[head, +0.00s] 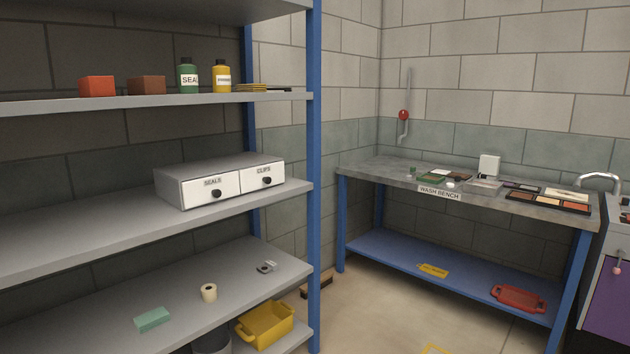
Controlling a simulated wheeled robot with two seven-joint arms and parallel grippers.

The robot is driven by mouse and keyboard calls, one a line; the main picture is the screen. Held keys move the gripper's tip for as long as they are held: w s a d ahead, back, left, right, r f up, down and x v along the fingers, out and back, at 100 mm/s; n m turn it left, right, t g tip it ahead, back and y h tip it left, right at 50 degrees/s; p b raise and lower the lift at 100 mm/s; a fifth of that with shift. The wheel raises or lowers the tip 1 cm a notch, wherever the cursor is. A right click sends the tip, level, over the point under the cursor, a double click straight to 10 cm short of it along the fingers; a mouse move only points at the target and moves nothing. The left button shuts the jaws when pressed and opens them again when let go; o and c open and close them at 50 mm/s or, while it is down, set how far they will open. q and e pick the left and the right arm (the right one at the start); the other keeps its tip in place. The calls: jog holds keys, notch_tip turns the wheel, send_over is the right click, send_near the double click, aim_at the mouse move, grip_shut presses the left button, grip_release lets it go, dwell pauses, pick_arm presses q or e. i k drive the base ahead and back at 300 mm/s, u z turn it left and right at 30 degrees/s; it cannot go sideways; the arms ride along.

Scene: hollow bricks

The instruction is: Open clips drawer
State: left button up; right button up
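A grey two-drawer unit (190,178) stands on the middle shelf of the rack, near its right end. Its clips drawer (262,176) is the right one, with a white front, a label reading CLIPS and a dark round knob (267,181). The clips drawer looks shut, its front level with its neighbour. The seals drawer (213,189) is on the left and also looks shut, with its own dark knob. Neither of my grippers is in view.
The rack's blue post (314,180) stands just right of the drawer unit. The middle shelf (80,230) is bare to the left. A wash bench (390,170) stands at the right.

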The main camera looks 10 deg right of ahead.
aim_at(257, 177)
jog(key=z, duration=0.3)
jog(key=i, duration=1.35)
jog(key=z, duration=0.05)
